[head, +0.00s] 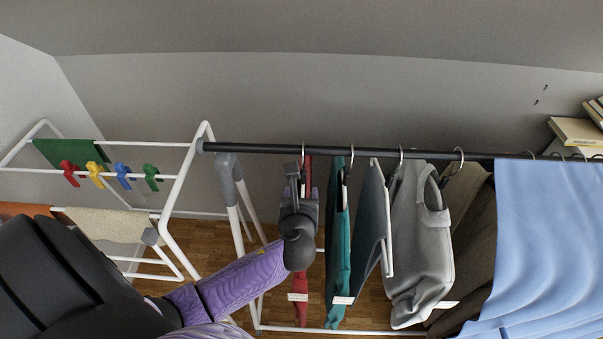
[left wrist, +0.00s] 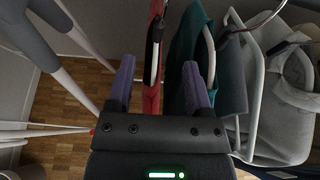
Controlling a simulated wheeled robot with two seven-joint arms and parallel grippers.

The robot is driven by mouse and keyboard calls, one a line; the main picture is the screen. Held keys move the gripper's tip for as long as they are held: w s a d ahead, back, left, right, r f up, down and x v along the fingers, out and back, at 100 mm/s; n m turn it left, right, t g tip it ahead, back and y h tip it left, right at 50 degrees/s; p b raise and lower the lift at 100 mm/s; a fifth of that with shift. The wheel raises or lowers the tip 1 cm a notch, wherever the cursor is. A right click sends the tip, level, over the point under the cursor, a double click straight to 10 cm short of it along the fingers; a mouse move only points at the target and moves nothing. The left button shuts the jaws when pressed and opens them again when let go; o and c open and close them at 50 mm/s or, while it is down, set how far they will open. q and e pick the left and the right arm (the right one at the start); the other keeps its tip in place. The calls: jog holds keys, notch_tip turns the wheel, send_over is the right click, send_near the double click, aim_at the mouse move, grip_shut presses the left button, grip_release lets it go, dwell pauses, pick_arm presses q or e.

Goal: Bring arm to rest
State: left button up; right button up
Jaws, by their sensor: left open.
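My left gripper (head: 300,185) is in front of the red garment (head: 301,310) on the black rail (head: 380,151). In the left wrist view its two purple fingers (left wrist: 159,68) are apart. The red garment (left wrist: 151,95) and its hanger show between them; I cannot tell whether either finger touches it. In the head view the gripper and wrist hide the garment's middle. My purple left forearm reaches in from the lower left. My right gripper is not in view.
Right of the gripper hang a teal garment (head: 337,250), a dark garment (head: 369,215), a grey top (head: 415,250), brown clothing (head: 468,210) and a blue cloth (head: 550,240). A white drying rack (head: 170,210) with coloured pegs stands left. Books (head: 575,131) lie at far right.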

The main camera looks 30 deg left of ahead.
pick_arm(q)
jog(key=s+d+n+g+h, duration=0.45)
jog(key=s+n, duration=0.55)
jog(key=n, duration=0.4)
jog(key=s+d+n+g+h, duration=0.3)
jog(key=s+d+n+g, duration=0.15)
jog(key=s+n, duration=0.7)
notch_tip(320, 180, down, 19)
jog(key=s+n, duration=0.2)
jog(key=s+a+f+g, duration=0.2)
jog(key=s+f, duration=0.7)
jog(key=s, duration=0.3)
jog(key=shift+s+a+f+y, duration=0.3)
jog(key=shift+f+y, duration=0.05)
